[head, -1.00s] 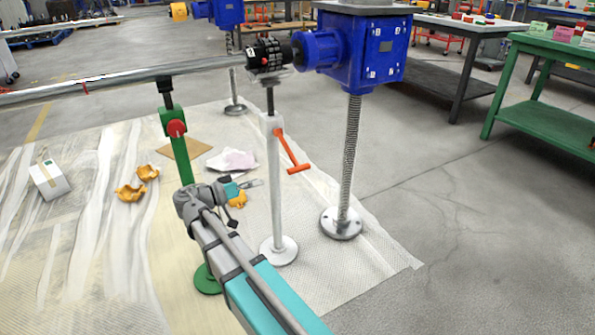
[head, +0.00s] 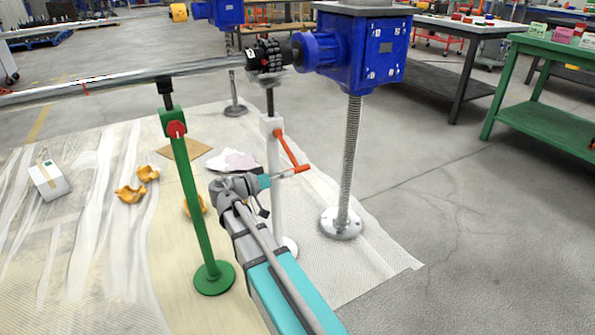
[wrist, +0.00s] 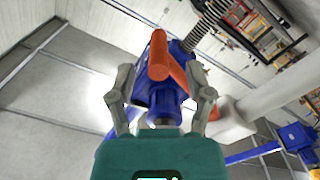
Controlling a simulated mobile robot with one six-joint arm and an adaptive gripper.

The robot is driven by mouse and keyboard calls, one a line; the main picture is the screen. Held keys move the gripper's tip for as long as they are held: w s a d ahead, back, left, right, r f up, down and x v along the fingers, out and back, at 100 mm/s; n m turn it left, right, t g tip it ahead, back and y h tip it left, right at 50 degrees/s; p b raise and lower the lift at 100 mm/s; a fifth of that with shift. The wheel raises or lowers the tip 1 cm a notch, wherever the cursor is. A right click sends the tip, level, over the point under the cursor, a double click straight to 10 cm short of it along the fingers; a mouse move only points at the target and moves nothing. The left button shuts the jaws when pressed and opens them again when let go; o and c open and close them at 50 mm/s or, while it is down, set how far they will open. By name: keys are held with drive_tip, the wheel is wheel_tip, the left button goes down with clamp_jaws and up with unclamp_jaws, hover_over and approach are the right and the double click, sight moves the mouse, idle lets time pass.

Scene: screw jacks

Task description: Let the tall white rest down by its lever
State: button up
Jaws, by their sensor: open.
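The tall white rest (head: 273,155) stands upright under the shaft, its foot partly hidden behind my arm. Its orange lever (head: 288,150) slants down to the right and ends in a crosswise handle (head: 296,170). My gripper (head: 290,174) is at that handle, from the left. In the wrist view the lever's orange handle (wrist: 158,56) lies ahead, between my gripper's open fingers (wrist: 164,88) and a little beyond their tips. I cannot tell whether either finger touches it. The white rest's post (wrist: 268,98) runs off to the right there.
A green rest (head: 190,190) stands left of my arm. The shaft (head: 130,83) runs above both rests to a black coupling (head: 265,56) and a blue gearbox (head: 362,48). A screw post (head: 350,150) stands right of the lever.

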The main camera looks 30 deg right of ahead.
sight(296, 171)
drive_tip(key=shift+d, duration=2.25)
clamp_jaws()
drive_tip(key=shift+a, duration=0.1)
